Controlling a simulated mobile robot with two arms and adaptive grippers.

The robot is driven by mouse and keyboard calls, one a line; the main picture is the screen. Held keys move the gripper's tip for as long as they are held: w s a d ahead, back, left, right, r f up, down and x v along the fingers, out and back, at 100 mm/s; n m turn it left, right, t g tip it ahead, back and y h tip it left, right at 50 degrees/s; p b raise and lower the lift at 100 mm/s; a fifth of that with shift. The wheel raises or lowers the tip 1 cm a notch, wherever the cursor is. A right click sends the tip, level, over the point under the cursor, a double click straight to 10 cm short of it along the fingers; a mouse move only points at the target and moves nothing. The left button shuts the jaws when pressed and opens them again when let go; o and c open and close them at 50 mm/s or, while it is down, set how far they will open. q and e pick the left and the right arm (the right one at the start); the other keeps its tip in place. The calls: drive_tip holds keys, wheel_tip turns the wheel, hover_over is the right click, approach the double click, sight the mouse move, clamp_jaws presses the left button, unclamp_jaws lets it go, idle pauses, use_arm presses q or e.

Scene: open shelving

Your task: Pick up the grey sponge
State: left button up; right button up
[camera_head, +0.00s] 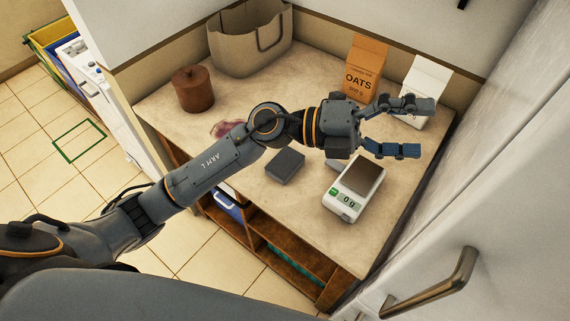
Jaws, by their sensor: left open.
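A dark grey block, which looks like the grey sponge (285,166), lies flat on the shelf unit's top, just below my left forearm in the picture. My left gripper (412,128) is open and empty. It is to the right of the sponge, above the scale and near the white carton, with its fingers pointing right. My left arm crosses over the worktop and partly hides things under it. My right gripper is not in view.
A kitchen scale (355,188) stands right of the sponge. An oats box (365,68), a white carton (427,88), a beige basket (252,40) and a brown canister (192,89) stand toward the back. A fridge handle (432,284) juts in at lower right.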

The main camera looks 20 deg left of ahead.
use_arm(q)
wheel_tip(320, 180, down, 8)
drive_tip(key=a+f+m+g+y, duration=0.1)
drive_tip(key=m+g+y, duration=0.3)
drive_tip(key=y, duration=0.2)
drive_tip(key=t+y+p, duration=0.2)
drive_tip(key=y, duration=1.2)
hover_over(281, 167)
drive_tip(key=shift+n, duration=0.4)
drive_tip(key=f, duration=1.4)
drive_tip(key=shift+a+f, duration=0.2)
drive_tip(key=shift+a, duration=0.05)
drive_tip(key=shift+d+f+p, duration=0.15)
drive_tip(key=shift+f+p, duration=0.25)
drive_tip(key=shift+f, duration=0.15)
wheel_tip(281, 167, down, 4)
drive_tip(key=shift+d+r+p, duration=0.15)
drive_tip(key=shift+r+p, duration=0.05)
drive_tip(key=shift+p, duration=0.55)
drive_tip(key=shift+f, duration=0.4)
